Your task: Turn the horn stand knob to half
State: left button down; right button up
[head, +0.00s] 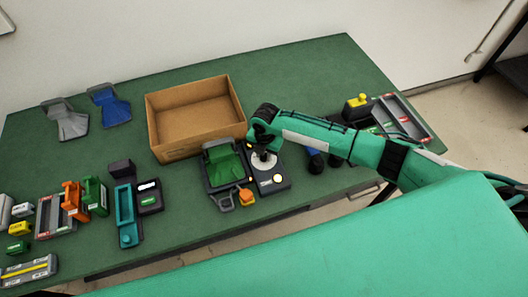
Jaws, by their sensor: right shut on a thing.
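A green horn (222,163) sits on a dark stand left of my right gripper. A dark box with a pale round dial plate (267,161) and a lit round button (277,178) stands directly right of it. My right gripper (262,151) points down over the dial plate. It is shut on the knob at the plate's middle, which the fingers mostly hide. The knob's pointer and setting cannot be made out. My left gripper is not in view.
An open cardboard box (190,148) stands behind the horn. A grey horn (66,121) and a blue horn (109,104) lie at the back left. An orange piece (246,197) is in front. A yellow-topped device (357,105) stands at right, beyond my arm.

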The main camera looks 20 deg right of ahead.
aim_at(265, 155)
jog(key=shift+w+r, duration=0.1)
jog(key=shift+r, duration=0.05)
jog(key=o, duration=1)
notch_tip(265, 155, up, 14)
jog(key=b, duration=0.3)
jog(key=shift+s+d+b, duration=0.2)
jog(key=shift+b, duration=0.1)
jog(key=shift+f, duration=0.2)
